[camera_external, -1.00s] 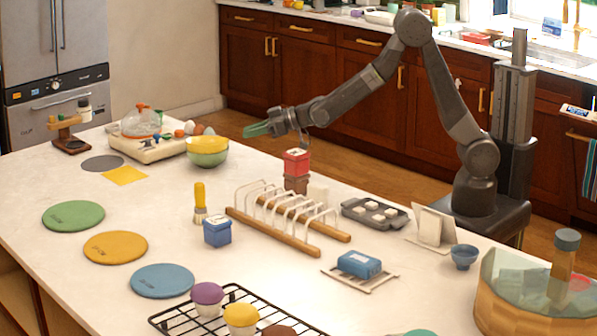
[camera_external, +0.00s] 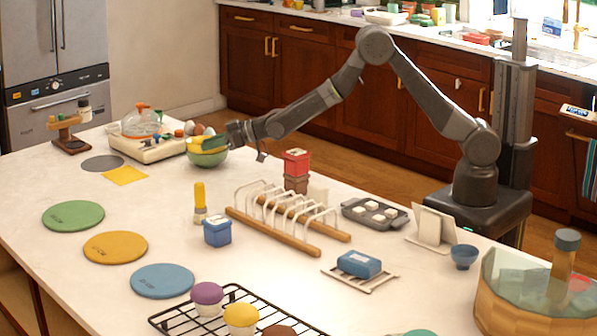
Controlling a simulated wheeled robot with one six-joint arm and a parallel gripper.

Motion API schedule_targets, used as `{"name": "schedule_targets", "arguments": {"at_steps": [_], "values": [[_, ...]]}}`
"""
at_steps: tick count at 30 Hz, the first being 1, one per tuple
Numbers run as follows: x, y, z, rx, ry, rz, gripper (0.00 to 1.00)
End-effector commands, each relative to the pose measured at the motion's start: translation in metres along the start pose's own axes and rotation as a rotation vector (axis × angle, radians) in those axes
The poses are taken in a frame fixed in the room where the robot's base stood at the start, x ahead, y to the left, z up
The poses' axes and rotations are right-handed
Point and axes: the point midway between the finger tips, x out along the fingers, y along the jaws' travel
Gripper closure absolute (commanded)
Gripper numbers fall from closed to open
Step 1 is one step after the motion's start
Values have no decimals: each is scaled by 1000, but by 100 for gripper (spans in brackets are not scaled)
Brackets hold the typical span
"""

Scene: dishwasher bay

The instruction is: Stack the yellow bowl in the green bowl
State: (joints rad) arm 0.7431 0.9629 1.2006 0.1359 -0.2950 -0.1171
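The yellow bowl (camera_external: 196,144) sits nested in the green bowl (camera_external: 208,159) on the far part of the white island. The yellow shows at the top and inside, and the green shows around the lower outside. My gripper (camera_external: 216,142) reaches in from the right, its green fingers at the right side of the bowls' rim and covering part of it. The view is too small to tell whether the fingers touch or grip the rim, or whether they are open or shut.
A pale board with a glass dome (camera_external: 141,122) and eggs stands just left of the bowls. A yellow square mat (camera_external: 125,175) and a grey disc (camera_external: 102,163) lie in front of it. A wooden rack (camera_external: 285,222) and red and brown boxes (camera_external: 296,162) stand to the right.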

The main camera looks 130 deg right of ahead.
Motion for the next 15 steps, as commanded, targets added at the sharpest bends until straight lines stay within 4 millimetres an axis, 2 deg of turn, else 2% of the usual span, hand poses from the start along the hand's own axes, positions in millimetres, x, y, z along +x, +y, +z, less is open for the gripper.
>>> {"name": "schedule_targets", "arguments": {"at_steps": [5,14,15], "values": [[8,0,0,0,1,0,70],[9,0,0,0,0,0,70],[9,0,0,0,0,0,77]]}}
